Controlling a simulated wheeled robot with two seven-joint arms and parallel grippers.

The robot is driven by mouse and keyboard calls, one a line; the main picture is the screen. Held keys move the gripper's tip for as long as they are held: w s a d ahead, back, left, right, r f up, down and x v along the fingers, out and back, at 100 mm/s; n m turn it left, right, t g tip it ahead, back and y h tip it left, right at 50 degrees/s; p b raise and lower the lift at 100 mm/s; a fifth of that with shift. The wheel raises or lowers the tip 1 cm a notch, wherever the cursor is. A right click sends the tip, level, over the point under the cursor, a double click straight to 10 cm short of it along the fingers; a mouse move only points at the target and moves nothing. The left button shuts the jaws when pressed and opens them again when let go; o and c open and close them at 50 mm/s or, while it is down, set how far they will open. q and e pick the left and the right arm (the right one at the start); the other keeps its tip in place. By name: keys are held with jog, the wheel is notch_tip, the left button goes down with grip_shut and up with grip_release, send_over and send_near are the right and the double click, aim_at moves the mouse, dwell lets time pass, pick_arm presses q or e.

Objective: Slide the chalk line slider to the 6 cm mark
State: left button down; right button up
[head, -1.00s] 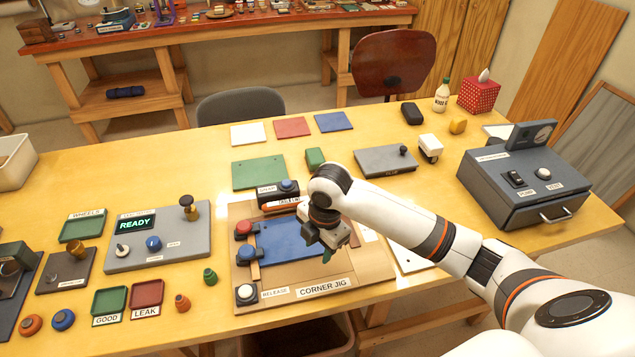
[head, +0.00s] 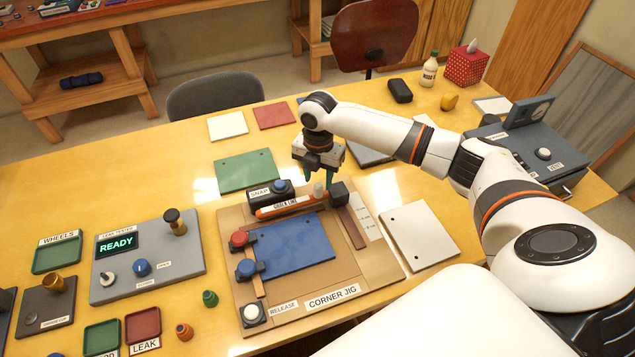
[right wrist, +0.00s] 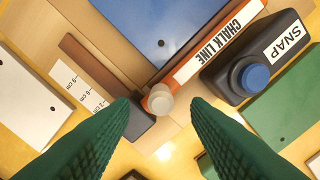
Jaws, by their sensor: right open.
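The chalk line slider (head: 285,205) is an orange bar labelled CHALK LINE along the jig's far edge. It also shows in the right wrist view (right wrist: 213,50), with a pale round knob (right wrist: 160,97) at its end. A black block (right wrist: 136,120) sits beside the knob at the far end of a brown rail (right wrist: 100,68). A white scale (right wrist: 82,88) with cm marks runs along the rail; the bar is at its low-number end. My right gripper (head: 320,178) is open, its green fingers above and on either side of the knob. My left gripper is out of view.
A blue panel (head: 295,243) lies on the corner jig board (head: 375,266). The SNAP button box (head: 268,193) stands right behind the bar. Red and blue knobs stand at the panel's left. A white plate (head: 420,236) lies right of the jig.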

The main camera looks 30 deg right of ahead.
aim_at(318, 185)
notch_tip(318, 185, down, 4)
jog(key=shift+r+p, duration=0.2)
jog(key=shift+p, duration=0.1)
jog(key=shift+f, duration=0.4)
jog(key=shift+c, duration=0.3)
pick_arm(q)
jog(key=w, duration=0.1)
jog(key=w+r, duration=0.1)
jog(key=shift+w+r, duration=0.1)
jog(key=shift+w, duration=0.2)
pick_arm(e)
grip_shut()
